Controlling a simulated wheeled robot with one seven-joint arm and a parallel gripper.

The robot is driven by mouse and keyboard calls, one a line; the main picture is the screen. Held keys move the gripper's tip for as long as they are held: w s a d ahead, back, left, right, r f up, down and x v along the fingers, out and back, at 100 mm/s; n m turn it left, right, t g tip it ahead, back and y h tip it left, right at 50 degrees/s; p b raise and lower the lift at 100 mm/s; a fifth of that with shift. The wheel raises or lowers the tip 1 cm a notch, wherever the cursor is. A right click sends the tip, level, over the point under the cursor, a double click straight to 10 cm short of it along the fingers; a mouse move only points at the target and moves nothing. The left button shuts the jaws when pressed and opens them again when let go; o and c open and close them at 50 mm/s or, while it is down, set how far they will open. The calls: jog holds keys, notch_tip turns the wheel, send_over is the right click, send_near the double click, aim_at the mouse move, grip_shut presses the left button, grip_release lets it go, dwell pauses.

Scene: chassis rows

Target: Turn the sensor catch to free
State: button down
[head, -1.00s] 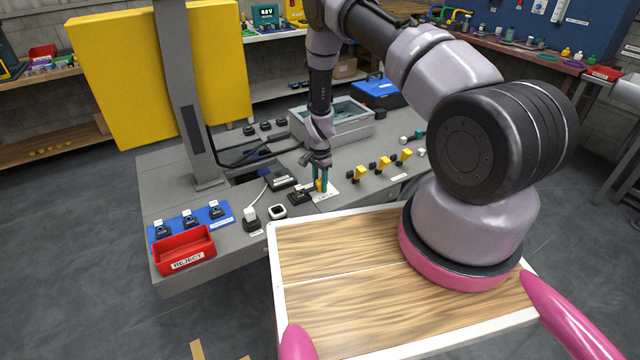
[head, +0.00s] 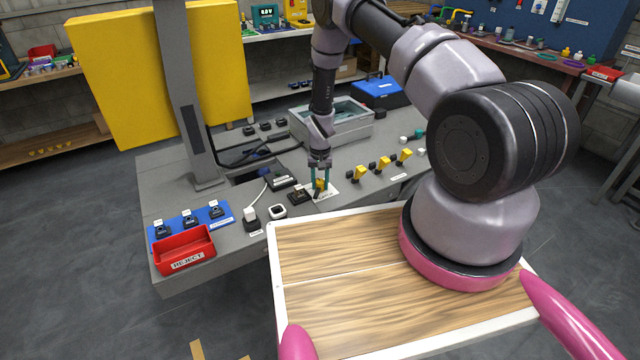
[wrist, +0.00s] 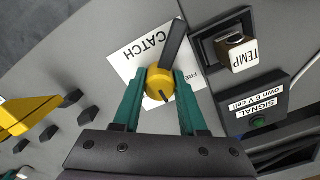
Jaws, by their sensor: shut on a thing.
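The sensor catch (wrist: 160,82) is a round yellow knob with a black lever (wrist: 172,45), set on a white card that reads CATCH (wrist: 128,62). Part of a second word, starting FRE, shows on the card by the lever. My gripper (wrist: 159,88) has its two teal fingers on either side of the yellow knob and is shut on it. In the head view the gripper (head: 321,183) points down at the catch, whose knob is partly hidden between the fingers. The lever lies toward the upper right of the wrist view, beside the card's edge.
A block marked TEMP (wrist: 238,52) in a dark socket and a box marked SIGNAL (wrist: 252,105) stand close to the right in the wrist view. Several yellow-handled parts (head: 383,163) stand to the right in the head view. A red REJECT bin (head: 184,250) is at the left.

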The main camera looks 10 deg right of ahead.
aim_at(320, 181)
jog(key=n, duration=0.4)
jog(key=shift+n, duration=0.3)
jog(key=n, duration=0.4)
jog(key=shift+n, duration=0.4)
jog(key=shift+c, duration=2.3)
grip_release()
notch_tip(320, 181, up, 11)
jog(key=shift+f, duration=0.1)
